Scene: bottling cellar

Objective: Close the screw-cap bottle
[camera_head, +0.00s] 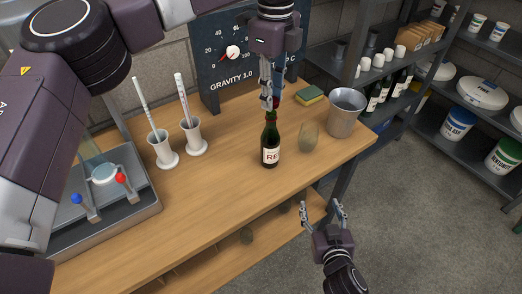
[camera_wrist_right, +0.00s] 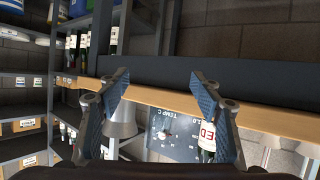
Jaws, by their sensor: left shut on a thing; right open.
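The green wine bottle (camera_head: 271,144) with a white label stands upright on the wooden bench. It also shows partly behind a finger in the right wrist view (camera_wrist_right: 208,136). My left gripper (camera_head: 269,101) points down over the bottle's mouth, its fingers shut on the screw cap (camera_head: 277,101), of which only a little red shows. The fingers hide most of the cap, and I cannot tell whether it is seated on the neck. My right gripper (camera_head: 322,208) is open and empty, out in front of the bench edge and apart from the bottle.
On the bench (camera_head: 215,205), a glass (camera_head: 309,137) stands just right of the bottle, then a metal bucket (camera_head: 345,113) and a green-yellow sponge (camera_head: 309,95). A gauge board (camera_head: 225,75) stands behind.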

